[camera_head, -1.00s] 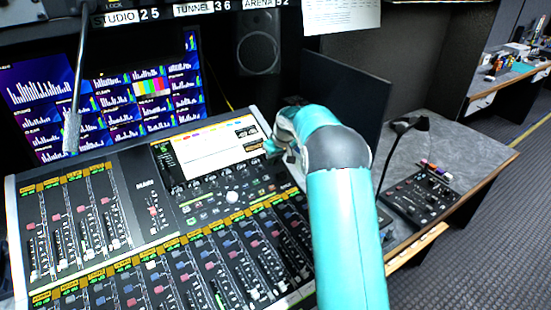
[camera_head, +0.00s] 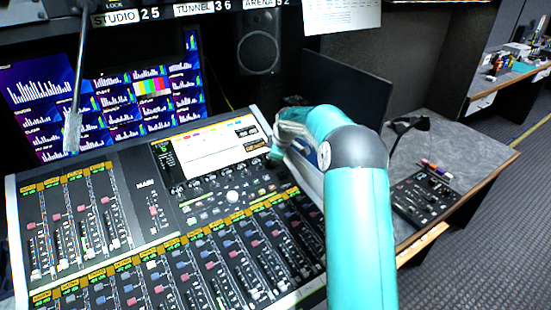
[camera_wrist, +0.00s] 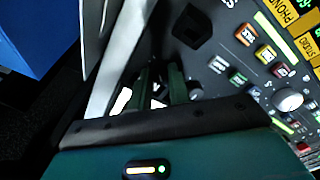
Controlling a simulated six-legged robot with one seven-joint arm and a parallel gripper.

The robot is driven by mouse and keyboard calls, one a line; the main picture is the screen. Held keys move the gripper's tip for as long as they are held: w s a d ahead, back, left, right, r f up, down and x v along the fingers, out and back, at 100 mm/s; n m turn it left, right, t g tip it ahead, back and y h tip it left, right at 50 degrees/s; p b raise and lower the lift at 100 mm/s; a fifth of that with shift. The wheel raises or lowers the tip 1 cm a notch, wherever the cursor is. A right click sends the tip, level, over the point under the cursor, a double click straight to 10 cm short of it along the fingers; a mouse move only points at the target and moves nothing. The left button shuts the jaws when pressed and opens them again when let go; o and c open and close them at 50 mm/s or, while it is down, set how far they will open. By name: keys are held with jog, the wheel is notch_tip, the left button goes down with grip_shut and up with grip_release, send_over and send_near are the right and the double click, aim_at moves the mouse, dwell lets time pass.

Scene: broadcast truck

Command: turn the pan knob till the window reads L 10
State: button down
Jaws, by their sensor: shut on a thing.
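The mixing console (camera_head: 140,175) stands below the monitors, its lit screen (camera_head: 205,152) at the upper right. My gripper (camera_head: 276,152) reaches down to the panel beside the right edge of that screen. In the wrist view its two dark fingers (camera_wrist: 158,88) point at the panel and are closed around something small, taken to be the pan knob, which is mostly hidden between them. Small yellow and dark readouts (camera_head: 250,133) sit at the screen's right edge. I cannot read the window's value in either view.
Close to my gripper in the wrist view are a dark block (camera_wrist: 192,26), coloured buttons (camera_wrist: 245,35) and a round white control (camera_wrist: 288,100). A dark upright panel (camera_head: 345,98) stands behind my arm. A small control box (camera_head: 425,195) and black lamp (camera_head: 410,125) are to the right.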

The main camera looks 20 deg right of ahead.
jog(key=shift+n, duration=1.3)
jog(key=c, duration=1.3)
grip_release()
jog(key=shift+s, duration=0.1)
jog(key=v, duration=1.3)
jog(key=shift+r, duration=0.4)
